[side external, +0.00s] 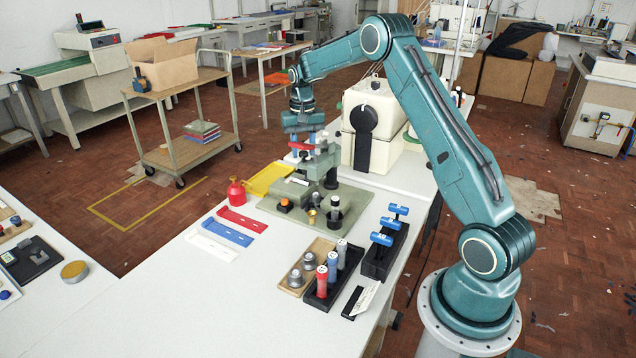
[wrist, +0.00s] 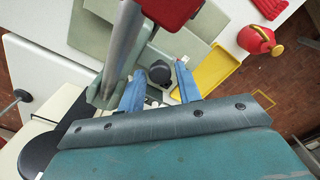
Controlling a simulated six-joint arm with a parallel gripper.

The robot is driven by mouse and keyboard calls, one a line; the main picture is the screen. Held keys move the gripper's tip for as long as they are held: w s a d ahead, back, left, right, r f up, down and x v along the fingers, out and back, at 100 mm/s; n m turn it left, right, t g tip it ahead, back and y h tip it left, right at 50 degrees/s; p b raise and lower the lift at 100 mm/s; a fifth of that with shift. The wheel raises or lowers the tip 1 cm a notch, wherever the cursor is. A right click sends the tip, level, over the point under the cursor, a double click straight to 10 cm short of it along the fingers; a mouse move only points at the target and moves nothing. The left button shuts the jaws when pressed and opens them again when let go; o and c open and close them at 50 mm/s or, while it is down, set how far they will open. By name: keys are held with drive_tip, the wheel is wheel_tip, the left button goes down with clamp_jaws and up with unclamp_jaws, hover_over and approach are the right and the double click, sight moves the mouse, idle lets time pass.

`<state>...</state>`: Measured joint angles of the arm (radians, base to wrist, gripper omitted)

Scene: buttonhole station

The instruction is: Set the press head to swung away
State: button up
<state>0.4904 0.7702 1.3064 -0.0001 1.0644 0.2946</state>
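The press stands on a green base plate (side external: 345,197). Its green head (side external: 318,162) has a red part (side external: 300,146) on top and reaches out over the plate. In the wrist view, a grey-green bar (wrist: 125,50) of the press runs up to the red part (wrist: 172,8). My gripper (side external: 302,139) points down at the press head. Its blue fingers are apart in the wrist view (wrist: 158,88), with a dark round knob (wrist: 160,72) showing between them. I cannot tell whether the fingers touch anything.
A cream machine with a black knob (side external: 363,118) stands close behind the press. A red oil can (side external: 236,192) and a yellow tray (side external: 268,178) lie to its left. Red, blue and white strips, racks of spools (side external: 322,280) and blue-handled tools (side external: 381,239) are in front.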

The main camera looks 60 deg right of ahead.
drive_tip(key=shift+f, duration=0.1)
clamp_jaws()
